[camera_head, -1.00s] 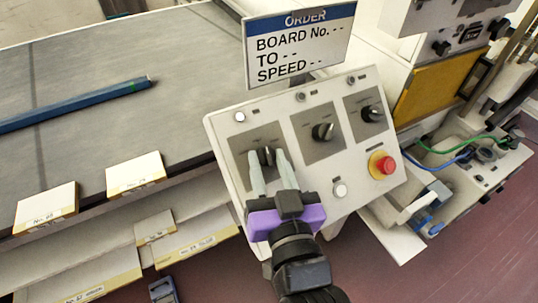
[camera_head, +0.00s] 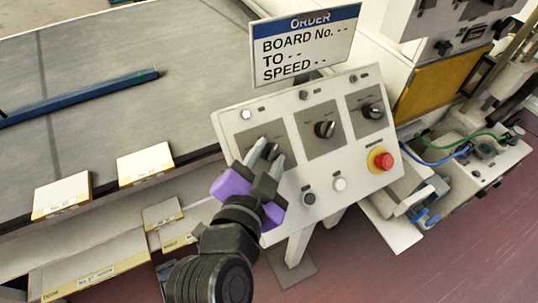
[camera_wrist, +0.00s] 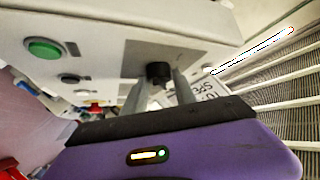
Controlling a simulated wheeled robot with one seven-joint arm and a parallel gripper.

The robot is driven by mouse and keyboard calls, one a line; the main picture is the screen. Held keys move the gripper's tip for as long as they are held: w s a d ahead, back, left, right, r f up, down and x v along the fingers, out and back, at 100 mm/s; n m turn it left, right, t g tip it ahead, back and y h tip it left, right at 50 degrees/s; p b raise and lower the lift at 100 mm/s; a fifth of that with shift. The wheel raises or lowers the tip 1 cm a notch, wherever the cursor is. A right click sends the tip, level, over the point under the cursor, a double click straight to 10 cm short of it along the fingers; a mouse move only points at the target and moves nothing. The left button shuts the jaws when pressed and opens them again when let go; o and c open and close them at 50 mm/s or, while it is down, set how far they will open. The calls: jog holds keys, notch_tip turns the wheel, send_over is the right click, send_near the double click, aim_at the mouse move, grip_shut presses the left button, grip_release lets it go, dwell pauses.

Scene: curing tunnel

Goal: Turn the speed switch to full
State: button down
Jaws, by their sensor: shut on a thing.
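A sloped white control panel (camera_head: 300,175) carries three dark rotary knobs on grey plates. My purple and black gripper (camera_head: 265,152) is at the leftmost knob (camera_head: 271,149), its two grey fingers on either side of it. In the wrist view the fingers (camera_wrist: 163,90) are shut on this dark knob (camera_wrist: 158,70). The middle knob (camera_head: 325,129) and the right knob (camera_head: 370,111) are free. The labels are too small to read, so I cannot tell which knob is the speed switch or which setting it points to.
An order sign (camera_head: 305,45) stands behind the panel, with dashes beside SPEED. A grey belt (camera_head: 100,110) with a blue bar (camera_head: 80,97) lies left.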

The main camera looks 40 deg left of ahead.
jog(key=shift+a+r+m+h+p, duration=0.1)
jog(key=shift+m+h+p, duration=0.2)
jog(key=shift+m+h, duration=0.7)
jog(key=shift+g, duration=0.3)
jog(key=c, duration=1)
grip_release()
jog(key=shift+s, duration=0.1)
jog(key=b+v, duration=0.1)
jog(key=v, duration=0.6)
jog(key=shift+s, duration=0.35)
